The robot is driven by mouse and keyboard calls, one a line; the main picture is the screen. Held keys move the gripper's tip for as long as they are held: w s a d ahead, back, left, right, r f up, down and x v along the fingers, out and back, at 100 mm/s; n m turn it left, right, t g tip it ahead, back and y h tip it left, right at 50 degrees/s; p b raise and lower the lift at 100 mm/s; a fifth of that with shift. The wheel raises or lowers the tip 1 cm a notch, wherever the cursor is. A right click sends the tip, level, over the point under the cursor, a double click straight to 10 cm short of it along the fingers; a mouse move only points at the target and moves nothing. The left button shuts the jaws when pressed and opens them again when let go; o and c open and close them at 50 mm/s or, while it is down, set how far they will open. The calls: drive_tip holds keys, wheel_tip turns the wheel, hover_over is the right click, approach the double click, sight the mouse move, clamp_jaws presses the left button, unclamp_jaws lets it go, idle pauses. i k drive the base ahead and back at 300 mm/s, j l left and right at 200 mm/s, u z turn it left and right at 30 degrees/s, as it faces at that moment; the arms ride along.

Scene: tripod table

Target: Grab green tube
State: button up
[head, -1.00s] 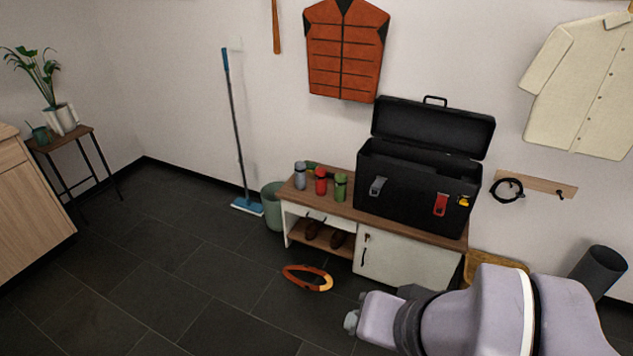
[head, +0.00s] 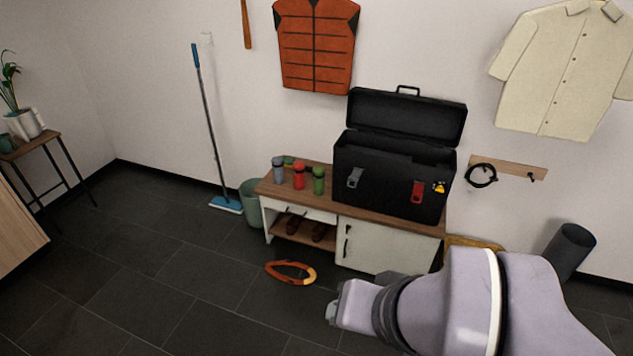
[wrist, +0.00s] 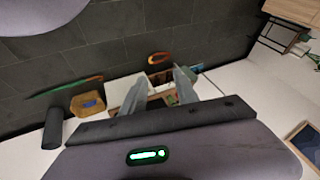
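The green tube (head: 319,181) stands upright on the wooden top of a low bench (head: 390,219), beside a red tube (head: 299,176) and a grey one (head: 278,170). It is just left of a large black toolbox (head: 388,180). My gripper (wrist: 160,80) shows in the wrist view with its two grey fingers apart and nothing visible held between them. It is well away from the green tube. In the wrist view the bench is small and partly hidden behind the fingers, and I cannot clearly pick out the tube.
The toolbox lid is open. An orange ring-like object (head: 290,272) lies on the dark tiled floor before the bench. A green bin (head: 251,203) and a blue mop (head: 226,204) stand at its left. A dark cylinder (head: 569,251) stands at right. The floor at front left is clear.

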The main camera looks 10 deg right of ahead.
sight(318, 172)
drive_tip(key=i+l+u, duration=0.4)
drive_tip(key=i, duration=0.45)
drive_tip(key=i+l+u, duration=0.45)
drive_tip(key=i+l, duration=0.3)
drive_tip(key=i+l+u, duration=0.4)
drive_tip(key=i+l, duration=0.25)
drive_tip(key=l, duration=0.3)
